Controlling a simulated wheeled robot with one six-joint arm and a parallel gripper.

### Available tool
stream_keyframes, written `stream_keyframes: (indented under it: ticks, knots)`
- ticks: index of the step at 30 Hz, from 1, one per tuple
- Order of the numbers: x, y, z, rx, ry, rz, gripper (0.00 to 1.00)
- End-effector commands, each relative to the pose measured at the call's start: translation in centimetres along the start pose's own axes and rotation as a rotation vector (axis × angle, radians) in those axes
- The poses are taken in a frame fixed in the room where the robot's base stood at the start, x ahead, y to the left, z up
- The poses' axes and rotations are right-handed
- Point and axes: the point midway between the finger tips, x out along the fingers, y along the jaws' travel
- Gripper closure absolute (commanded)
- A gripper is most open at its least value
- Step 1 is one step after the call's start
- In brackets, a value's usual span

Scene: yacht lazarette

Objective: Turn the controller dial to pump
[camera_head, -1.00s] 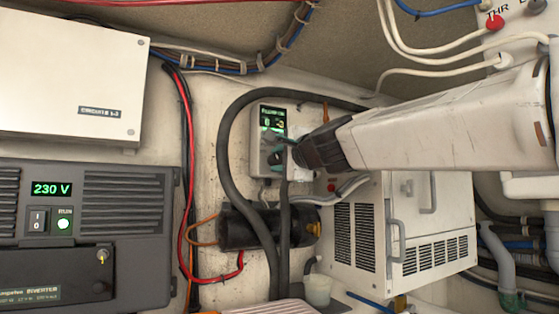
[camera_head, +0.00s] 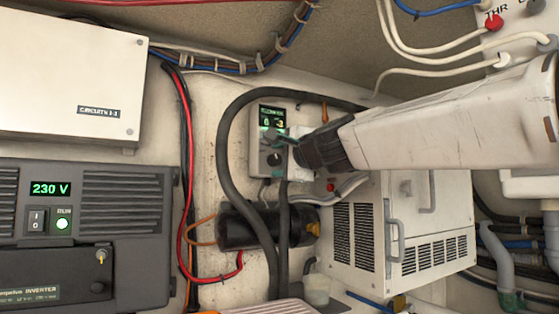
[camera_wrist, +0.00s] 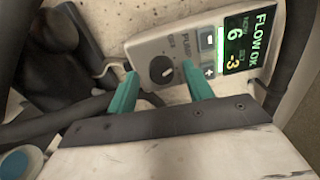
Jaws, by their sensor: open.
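The controller (camera_head: 255,154) is a pale box on the back wall with a lit green display. It also shows in the wrist view (camera_wrist: 146,51), where the display (camera_wrist: 247,39) reads FLOW OK with 6 and -3. Its round dark dial (camera_wrist: 164,71) has a white pointer mark, with lettering including PUMP beside it. My gripper (camera_wrist: 162,90) has two green fingers, spread apart and empty, one on each side of the dial and a little short of it in the picture. I cannot tell whether they touch the controller. In the head view my gripper (camera_head: 278,138) partly covers the controller.
A thick black hose (camera_head: 226,150) arches around the controller. A black cylindrical pump (camera_head: 248,229) sits below it, and a white vented box (camera_head: 400,235) stands to the right. The inverter (camera_head: 130,225) and a white circuit box (camera_head: 70,75) are at the left.

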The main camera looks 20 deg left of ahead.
Motion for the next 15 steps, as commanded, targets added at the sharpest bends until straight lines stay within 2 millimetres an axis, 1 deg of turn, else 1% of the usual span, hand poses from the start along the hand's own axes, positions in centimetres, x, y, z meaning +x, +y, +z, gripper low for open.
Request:
stream_keyframes:
  ticks: [9,12,15]
  knots:
    - [-5.2,-0.1,-0.1,0.000,0.002,-0.002,0.49]
    - [-6.4,-0.1,-0.1,-0.001,0.002,-0.001,0.49]
    - [-7.1,0.0,-0.1,0.000,0.002,0.000,0.49]
